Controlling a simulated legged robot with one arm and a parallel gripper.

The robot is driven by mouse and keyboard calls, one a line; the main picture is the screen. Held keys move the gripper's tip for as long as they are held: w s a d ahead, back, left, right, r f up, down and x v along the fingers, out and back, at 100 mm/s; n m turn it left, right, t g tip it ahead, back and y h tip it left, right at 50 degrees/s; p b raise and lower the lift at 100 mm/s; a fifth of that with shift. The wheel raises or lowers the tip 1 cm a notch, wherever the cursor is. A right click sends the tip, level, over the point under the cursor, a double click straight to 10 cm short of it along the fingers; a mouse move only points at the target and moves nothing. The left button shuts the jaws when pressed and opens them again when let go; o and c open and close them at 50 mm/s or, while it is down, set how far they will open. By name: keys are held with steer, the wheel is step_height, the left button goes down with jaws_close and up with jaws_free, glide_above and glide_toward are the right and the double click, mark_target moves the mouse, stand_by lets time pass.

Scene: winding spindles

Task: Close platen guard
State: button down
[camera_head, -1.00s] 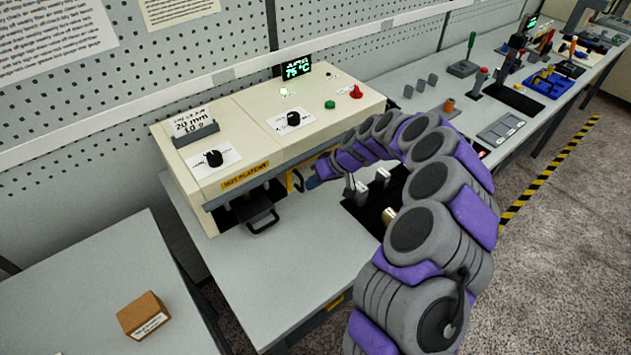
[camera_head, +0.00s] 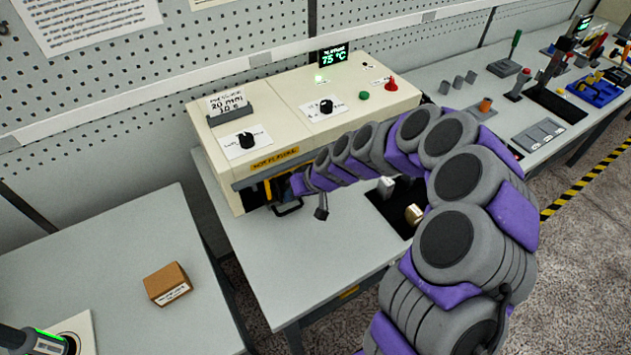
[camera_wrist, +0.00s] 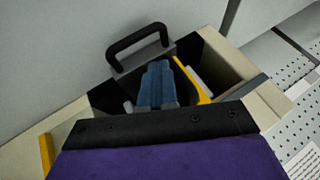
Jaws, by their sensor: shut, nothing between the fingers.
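The hot platen unit is a cream box (camera_head: 285,110) with a dark front opening under a yellow label (camera_head: 274,159). A yellow bar (camera_head: 268,189), which looks like the guard, stands in that opening; in the wrist view the yellow bar (camera_wrist: 196,82) slants right beside my fingers. My gripper (camera_head: 289,196) is at the opening, to the right of the bar in the head view. Its blue fingers (camera_wrist: 156,85) are shut and empty. They look close to the bar; I cannot tell if they touch. The arm hides the opening's right part.
A black loop handle (camera_wrist: 137,42) sticks out in front of the opening. Another yellow strip (camera_wrist: 46,155) shows at the wrist view's left. A cardboard box (camera_head: 168,284) lies on the left table. Bare grey bench (camera_head: 290,265) lies in front of the unit.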

steer(key=s+a, duration=0.1)
steer(key=a, duration=0.1)
steer(key=s+a, duration=0.3)
steer(key=a, duration=0.1)
steer(key=shift+s+a, duration=0.3)
steer(key=shift+a, duration=0.05)
